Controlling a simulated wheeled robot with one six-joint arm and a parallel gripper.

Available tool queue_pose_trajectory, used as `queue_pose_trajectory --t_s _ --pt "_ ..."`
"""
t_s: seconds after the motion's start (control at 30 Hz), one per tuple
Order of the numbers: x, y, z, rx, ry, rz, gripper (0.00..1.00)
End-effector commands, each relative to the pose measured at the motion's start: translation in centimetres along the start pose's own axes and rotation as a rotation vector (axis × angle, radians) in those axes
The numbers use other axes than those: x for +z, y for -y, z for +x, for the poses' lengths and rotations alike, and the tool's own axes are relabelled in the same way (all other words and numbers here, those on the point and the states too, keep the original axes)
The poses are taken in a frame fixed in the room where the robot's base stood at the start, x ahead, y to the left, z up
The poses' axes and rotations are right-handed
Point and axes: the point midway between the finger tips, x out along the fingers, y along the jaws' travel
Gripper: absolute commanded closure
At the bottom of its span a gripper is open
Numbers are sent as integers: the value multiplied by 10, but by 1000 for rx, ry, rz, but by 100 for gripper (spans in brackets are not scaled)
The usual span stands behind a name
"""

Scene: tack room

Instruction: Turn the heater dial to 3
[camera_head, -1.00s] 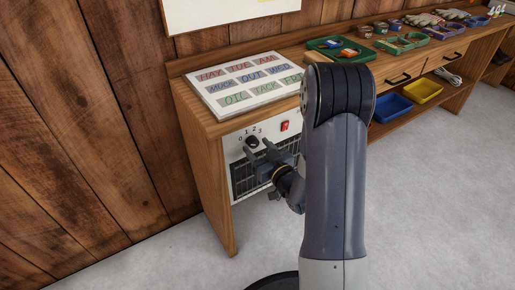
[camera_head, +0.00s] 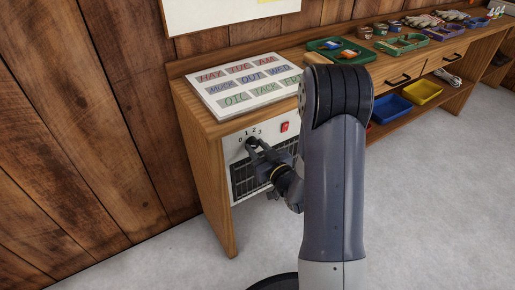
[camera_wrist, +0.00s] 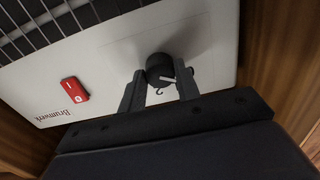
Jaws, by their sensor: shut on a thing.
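The heater (camera_head: 236,172) has a white front panel and a dark grille, set under the left end of the wooden bench. Its black round dial (camera_head: 251,143) sits at the panel's upper left, below the numerals 0, 1, 2 and 3. My gripper (camera_head: 256,148) is shut on the dial. In the wrist view the dial (camera_wrist: 159,64) lies between the two fingers of my gripper (camera_wrist: 160,82). A white pointer line shows on the dial, and a numeral 2 shows close by. I cannot tell its exact setting.
A red rocker switch (camera_head: 284,127) sits right of the dial; it also shows in the wrist view (camera_wrist: 73,89). A labelled board (camera_head: 247,85) lies on the bench above. Green trays (camera_head: 326,47) stand farther along. The floor (camera_head: 430,190) at right is clear.

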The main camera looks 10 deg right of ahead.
Motion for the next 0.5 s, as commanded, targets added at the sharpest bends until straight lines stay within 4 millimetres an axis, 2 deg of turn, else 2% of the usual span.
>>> queue_pose_trajectory --t_s 0.27,0.5 --pt "0 0 0 -1 0 54 92" --pt "1 0 0 -1 0 208 92"
